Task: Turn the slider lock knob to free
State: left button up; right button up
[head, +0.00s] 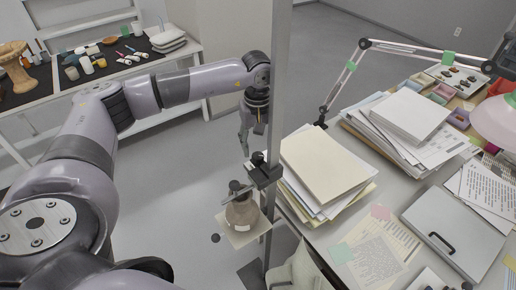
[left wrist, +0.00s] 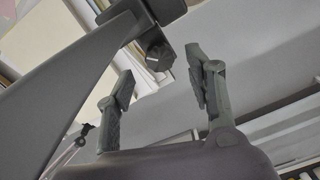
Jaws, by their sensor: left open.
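The slider lock (head: 266,173) is a dark block on an upright grey post (head: 280,90). In the left wrist view the block (left wrist: 162,8) is at the top, with its dark round knob (left wrist: 158,57) below it. The knob carries a pale line mark. My left gripper (head: 251,142) points down just above and left of the block in the head view. In the left wrist view my left gripper (left wrist: 160,64) is open, with one finger on each side of the knob in the picture. No finger clearly touches it. My right gripper is out of view.
A brown vessel (head: 242,213) sits on a small board (head: 238,237) below the slider, under a short clamp arm (head: 236,190). A desk with paper stacks (head: 322,165), a grey box (head: 455,225) and a lamp arm (head: 345,75) stands right. A shelf bench (head: 110,75) stands back left.

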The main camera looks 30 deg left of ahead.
aim_at(258, 155)
pick_arm(q)
jog(key=shift+f+p, duration=0.4)
jog(key=shift+f, duration=1.8)
